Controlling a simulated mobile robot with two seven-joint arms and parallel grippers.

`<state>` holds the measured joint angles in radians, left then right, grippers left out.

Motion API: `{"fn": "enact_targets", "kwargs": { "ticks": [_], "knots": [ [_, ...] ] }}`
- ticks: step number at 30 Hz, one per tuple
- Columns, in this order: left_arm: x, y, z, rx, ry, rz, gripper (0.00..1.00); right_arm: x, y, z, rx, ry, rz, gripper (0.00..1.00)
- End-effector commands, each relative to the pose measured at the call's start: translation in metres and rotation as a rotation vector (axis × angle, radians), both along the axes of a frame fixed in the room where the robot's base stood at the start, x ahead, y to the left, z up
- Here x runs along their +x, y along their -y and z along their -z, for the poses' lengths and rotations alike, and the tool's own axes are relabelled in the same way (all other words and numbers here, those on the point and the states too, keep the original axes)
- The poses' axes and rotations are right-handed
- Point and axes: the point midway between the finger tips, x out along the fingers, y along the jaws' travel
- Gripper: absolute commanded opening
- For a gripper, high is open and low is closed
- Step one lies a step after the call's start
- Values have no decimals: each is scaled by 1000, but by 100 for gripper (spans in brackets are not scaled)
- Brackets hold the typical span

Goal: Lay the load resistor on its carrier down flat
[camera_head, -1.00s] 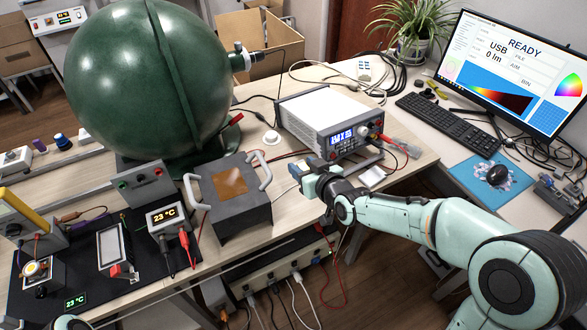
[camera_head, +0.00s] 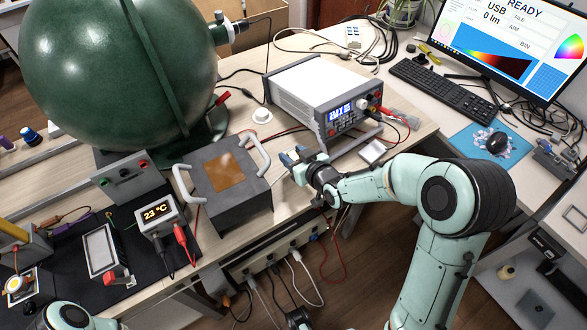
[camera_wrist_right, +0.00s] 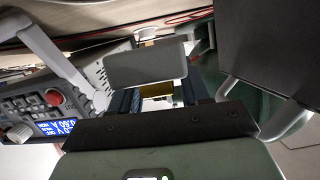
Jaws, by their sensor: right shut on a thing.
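My right gripper (camera_head: 297,158) is just above the table's front part, between the dark box with the copper-coloured top and the power supply. It is shut on the load resistor on its carrier. In the right wrist view the carrier (camera_wrist_right: 148,62) is a grey plate between the fingers (camera_wrist_right: 155,98), with a gold-coloured part, the resistor (camera_wrist_right: 157,90), partly showing beside it. In the head view the held piece is small and mostly hidden by the gripper; I cannot tell its exact tilt or whether it touches the table.
The dark box (camera_head: 225,205) with white handles stands close left of my right gripper. The power supply (camera_head: 340,118) stands behind and to the right. The table's front edge runs close below the gripper.

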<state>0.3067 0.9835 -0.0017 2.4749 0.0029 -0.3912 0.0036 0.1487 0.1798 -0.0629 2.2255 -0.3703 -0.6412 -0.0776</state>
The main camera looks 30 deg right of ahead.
Motion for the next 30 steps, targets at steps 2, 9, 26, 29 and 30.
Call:
{"fn": "enact_targets", "kwargs": {
  "ticks": [2, 9, 26, 29, 30],
  "knots": [
    [0, 0, 2, 0, 2, 0, 43, 0, 0, 14, 1, -1, 0, 10],
    [1, 0, 3, 1, 5, -1, 43, 0, 0, 31, 0, -1, 0, 10],
    [3, 0, 8, 2, 14, -2, 43, 0, 0, 63, -1, 3, 1, 10],
    [4, 0, 9, 3, 18, -4, 43, 0, 0, 64, 0, 1, 1, 56],
    [4, 0, 9, 3, 18, -4, 43, 0, 0, 64, 0, 1, 1, 69]
  ]
}}
